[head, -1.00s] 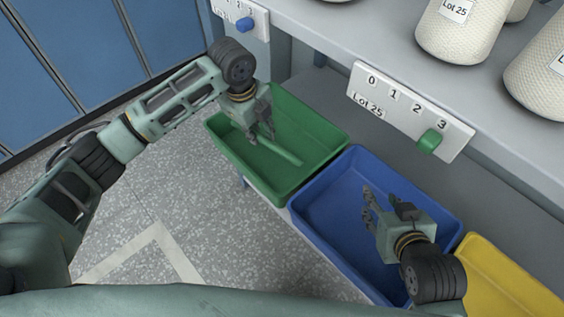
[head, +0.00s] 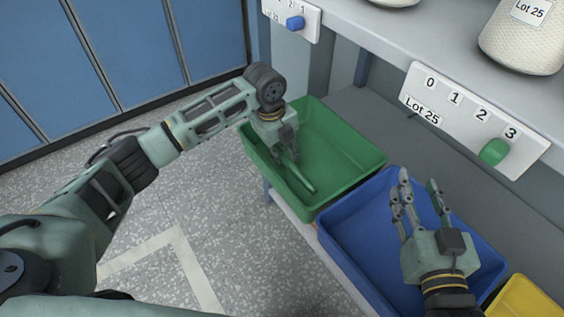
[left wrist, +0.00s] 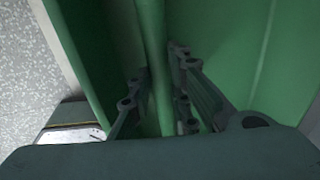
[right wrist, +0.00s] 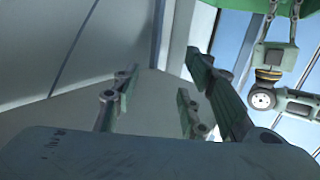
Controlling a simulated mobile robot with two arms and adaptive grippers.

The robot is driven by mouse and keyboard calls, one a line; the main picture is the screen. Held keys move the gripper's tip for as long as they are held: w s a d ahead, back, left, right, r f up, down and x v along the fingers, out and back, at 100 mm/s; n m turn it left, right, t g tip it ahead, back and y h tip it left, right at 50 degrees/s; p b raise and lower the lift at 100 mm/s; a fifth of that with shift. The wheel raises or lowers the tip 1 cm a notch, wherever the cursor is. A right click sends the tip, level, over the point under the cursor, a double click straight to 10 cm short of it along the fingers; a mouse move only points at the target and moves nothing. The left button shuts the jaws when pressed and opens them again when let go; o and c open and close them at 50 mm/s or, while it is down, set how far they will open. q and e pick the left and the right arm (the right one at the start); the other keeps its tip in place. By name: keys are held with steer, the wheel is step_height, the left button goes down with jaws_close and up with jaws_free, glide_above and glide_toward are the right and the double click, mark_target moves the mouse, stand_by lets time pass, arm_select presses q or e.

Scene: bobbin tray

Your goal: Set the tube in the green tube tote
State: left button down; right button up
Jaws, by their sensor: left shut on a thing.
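The green tube (head: 303,178) is inside the green tote (head: 352,170), near its left wall. My left gripper (head: 290,158) reaches down into the tote and is shut on the tube. In the left wrist view the tube (left wrist: 156,60) runs between the fingers (left wrist: 160,95), with the green tote walls (left wrist: 215,30) around it. I cannot tell whether the tube touches the tote floor. My right gripper (head: 420,195) is open and empty above the blue tote. In the right wrist view its fingers (right wrist: 155,100) are apart with nothing between them.
A blue tote (head: 345,235) stands beside the green one, and a yellow tote (head: 520,300) is at the lower right. A shelf above carries white bobbins (head: 522,45) and a numbered panel (head: 450,110) with a green slider (head: 494,151). Speckled floor lies open at the left.

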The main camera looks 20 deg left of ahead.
arm_select(q)
step_height(320, 180, down, 4)
steer(key=shift+r+b, duration=0.2)
steer(key=shift+b, duration=0.35)
arm_select(e)
step_height(320, 180, up, 6)
steer(key=t+y, duration=0.1)
steer(key=t, duration=0.2)
steer(key=shift+s+a+r+t, duration=0.2)
steer(key=shift+a+t, duration=0.1)
steer(key=shift+a, duration=0.05)
arm_select(q)
steer(key=shift+f, duration=0.1)
steer(key=c, duration=2.1)
jaws_free()
steer(key=shift+f, duration=0.1)
steer(key=o, duration=0.5)
steer(key=shift+c, duration=0.2)
arm_select(e)
steer(key=shift+f, duration=0.2)
